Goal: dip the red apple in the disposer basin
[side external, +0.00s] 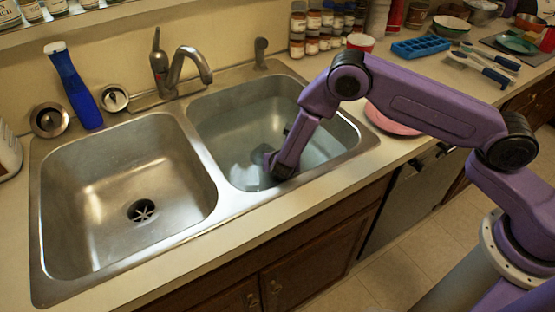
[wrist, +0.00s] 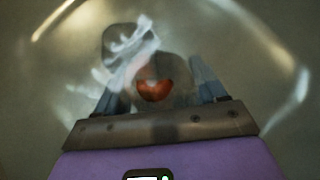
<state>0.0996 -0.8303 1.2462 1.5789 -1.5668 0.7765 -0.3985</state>
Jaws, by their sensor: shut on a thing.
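The red apple (wrist: 155,91) shows between my fingers in the wrist view, partly covered by pale reflections. My gripper (side external: 268,160) is shut on it, pointing down into the right basin (side external: 222,102), which holds clear water. My fingertips look at or below the water surface; the apple is hidden in the side external view. The left basin (side external: 90,165) is empty and has a drain (side external: 142,211) with a dark star-shaped opening, like a disposer.
A divider (side external: 208,155) separates the basins. A faucet (side external: 182,70) stands behind them. A pink plate (side external: 392,120) lies right of the sink, with jars and an ice tray (side external: 420,47) behind.

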